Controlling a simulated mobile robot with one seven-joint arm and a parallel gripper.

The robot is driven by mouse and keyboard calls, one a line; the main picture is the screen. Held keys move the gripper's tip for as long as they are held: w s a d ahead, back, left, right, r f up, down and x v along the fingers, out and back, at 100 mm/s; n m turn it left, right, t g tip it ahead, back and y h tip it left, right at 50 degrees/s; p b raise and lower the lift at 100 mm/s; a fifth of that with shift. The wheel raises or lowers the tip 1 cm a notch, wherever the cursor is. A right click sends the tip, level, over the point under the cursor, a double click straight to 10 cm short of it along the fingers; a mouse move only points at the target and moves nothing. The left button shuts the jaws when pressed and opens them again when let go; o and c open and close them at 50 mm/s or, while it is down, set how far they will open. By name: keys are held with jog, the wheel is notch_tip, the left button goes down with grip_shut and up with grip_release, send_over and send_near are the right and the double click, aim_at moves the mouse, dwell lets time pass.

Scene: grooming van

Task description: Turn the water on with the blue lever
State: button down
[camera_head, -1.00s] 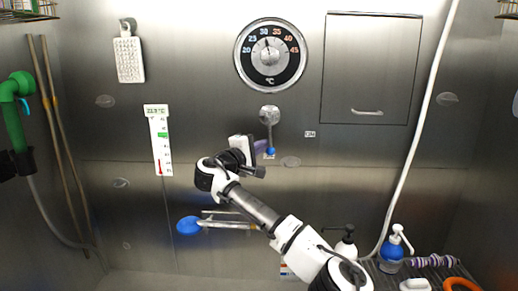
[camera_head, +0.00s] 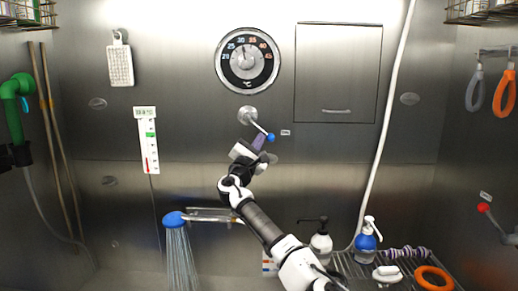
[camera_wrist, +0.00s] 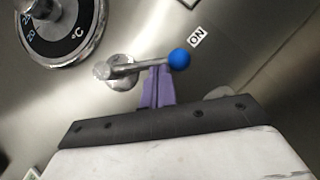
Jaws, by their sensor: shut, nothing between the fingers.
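The blue-knobbed lever (camera_head: 258,127) sits on a round wall mount below the dial. It is tilted down to the right, its blue ball toward the small ON label (camera_head: 285,132). In the wrist view the lever (camera_wrist: 140,67) crosses just past my fingertips, with its ball beside the ON label (camera_wrist: 197,38). My gripper (camera_head: 260,142) is shut and empty, its purple fingers (camera_wrist: 156,88) at the lever's rod near the ball, seemingly touching it. Water streams down from the blue shower head (camera_head: 174,219) at the lower left.
A large temperature dial (camera_head: 247,59) is above the lever. A wall thermometer (camera_head: 148,140) hangs to the left. Pump bottles (camera_head: 366,240) and an orange ring (camera_head: 433,279) are on a rack at the lower right. The wall around the lever is otherwise clear.

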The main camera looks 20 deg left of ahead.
aim_at(266, 134)
jog(key=shift+w+d+r+n+t+y+b, duration=0.1)
jog(key=shift+d+r+n+t+y, duration=0.25)
jog(key=shift+n+y, duration=0.8)
jog(key=shift+w+d+r+n+t+y+b, duration=0.15)
jog(key=shift+d+r+n+y, duration=0.25)
jog(key=shift+n+y, duration=0.75)
jog(key=shift+w+d+r+n+t+y+b, duration=0.15)
jog(key=shift+d+r+n+y, duration=0.35)
jog(key=shift+n, duration=1.2)
jog(key=shift+a+f, duration=0.1)
jog(key=shift+a, duration=0.05)
